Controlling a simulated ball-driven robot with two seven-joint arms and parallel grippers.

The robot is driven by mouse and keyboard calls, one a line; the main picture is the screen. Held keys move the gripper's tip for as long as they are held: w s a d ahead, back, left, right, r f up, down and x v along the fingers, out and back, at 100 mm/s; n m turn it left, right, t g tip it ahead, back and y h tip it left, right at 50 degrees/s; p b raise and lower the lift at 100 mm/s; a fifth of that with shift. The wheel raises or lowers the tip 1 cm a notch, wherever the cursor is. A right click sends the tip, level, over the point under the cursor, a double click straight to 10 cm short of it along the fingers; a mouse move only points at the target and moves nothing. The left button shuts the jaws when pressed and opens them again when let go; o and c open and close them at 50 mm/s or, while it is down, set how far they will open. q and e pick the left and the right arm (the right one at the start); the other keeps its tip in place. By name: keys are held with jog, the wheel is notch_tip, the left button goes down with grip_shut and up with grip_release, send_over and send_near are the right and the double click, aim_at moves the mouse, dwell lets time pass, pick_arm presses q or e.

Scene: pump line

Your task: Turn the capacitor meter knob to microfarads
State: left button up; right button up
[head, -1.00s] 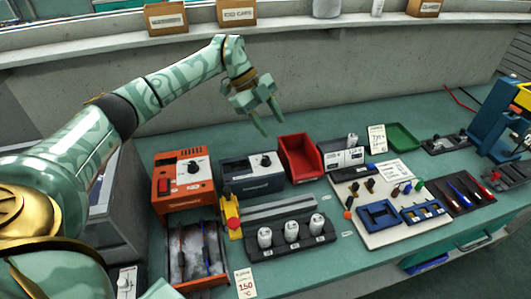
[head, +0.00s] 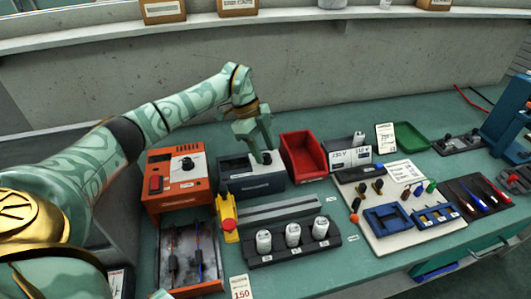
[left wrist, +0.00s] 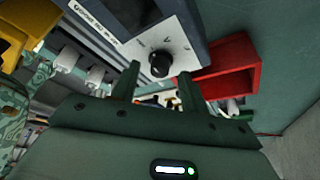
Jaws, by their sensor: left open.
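The capacitor meter (head: 250,184) is a dark blue-grey box on the bench, between the orange unit and the red bin. Its round black knob (left wrist: 160,63) sits on a pale dial plate in the left wrist view, with small markings I cannot read surely. In the head view the knob (head: 268,158) is partly hidden by my fingers. My left gripper (head: 260,154) is open and comes down over the meter's knob side. In the left wrist view its fingertips (left wrist: 158,76) appear on either side of the knob; I cannot tell whether they touch it. My right gripper is out of view.
The orange unit (head: 174,205) stands left of the meter, the red bin (head: 303,153) right. A white board (head: 385,238) with parts lies further right.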

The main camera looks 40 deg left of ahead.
pick_arm(q)
jog(key=shift+d+f, duration=0.2)
jog(key=shift+f, duration=0.3)
jog(key=shift+c, duration=0.4)
grip_shut()
